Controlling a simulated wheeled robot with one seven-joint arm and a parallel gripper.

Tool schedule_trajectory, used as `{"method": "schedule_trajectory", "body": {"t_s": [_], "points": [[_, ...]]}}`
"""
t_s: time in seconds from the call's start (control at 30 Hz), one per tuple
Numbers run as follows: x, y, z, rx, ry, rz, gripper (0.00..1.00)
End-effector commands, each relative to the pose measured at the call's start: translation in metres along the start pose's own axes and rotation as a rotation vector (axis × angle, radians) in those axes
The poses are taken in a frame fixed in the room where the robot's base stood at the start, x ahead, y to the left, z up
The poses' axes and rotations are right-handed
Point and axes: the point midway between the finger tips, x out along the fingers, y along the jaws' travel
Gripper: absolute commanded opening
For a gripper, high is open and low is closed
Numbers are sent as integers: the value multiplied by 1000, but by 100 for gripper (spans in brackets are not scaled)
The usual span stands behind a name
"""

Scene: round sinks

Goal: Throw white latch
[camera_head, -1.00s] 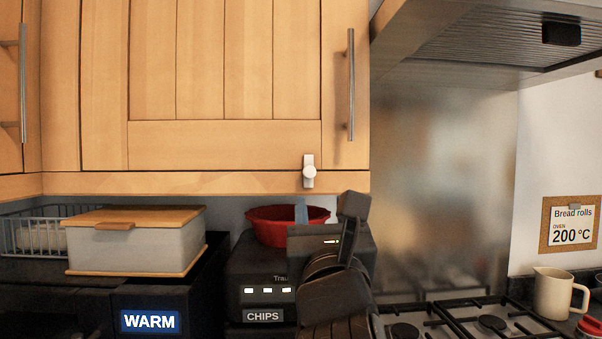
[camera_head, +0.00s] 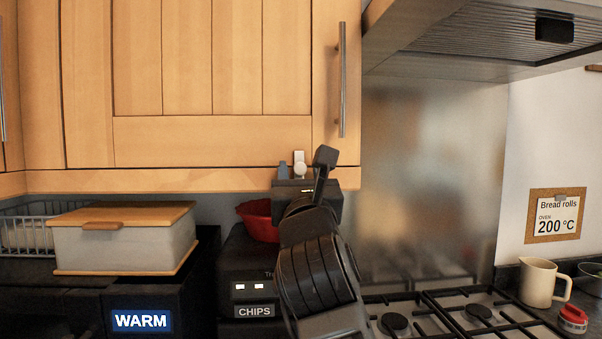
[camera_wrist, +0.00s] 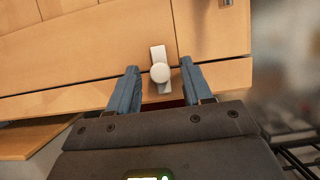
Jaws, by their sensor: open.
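The white latch (camera_head: 299,164) is on the lower edge of the wooden cabinet door, across the seam with the rail below. In the wrist view the white latch (camera_wrist: 160,70) shows a round knob on an upright plate. My gripper (camera_wrist: 160,85) is open, with a blue finger on either side of the latch in the picture. I cannot tell how far the fingertips are from the knob. In the head view my gripper (camera_head: 291,172) is just below and in front of the latch, and the latch's lower part is hidden.
A metal door handle (camera_head: 342,80) is up and right of the latch. Below the cabinet are a lidded box (camera_head: 125,248), a red bowl (camera_head: 258,222) and a black appliance marked CHIPS (camera_head: 245,275). A gas hob (camera_head: 440,312) and a cream jug (camera_head: 538,284) are at right.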

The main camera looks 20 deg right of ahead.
Motion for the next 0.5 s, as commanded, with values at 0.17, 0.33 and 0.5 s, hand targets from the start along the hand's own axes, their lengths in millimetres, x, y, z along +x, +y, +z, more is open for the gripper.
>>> {"method": "schedule_trajectory", "body": {"t_s": [0.17,0.33,0.5], "points": [[0,0,0,0,0,0,41],[0,0,0,0,0,0,25],[0,0,0,0,0,0,9]]}}
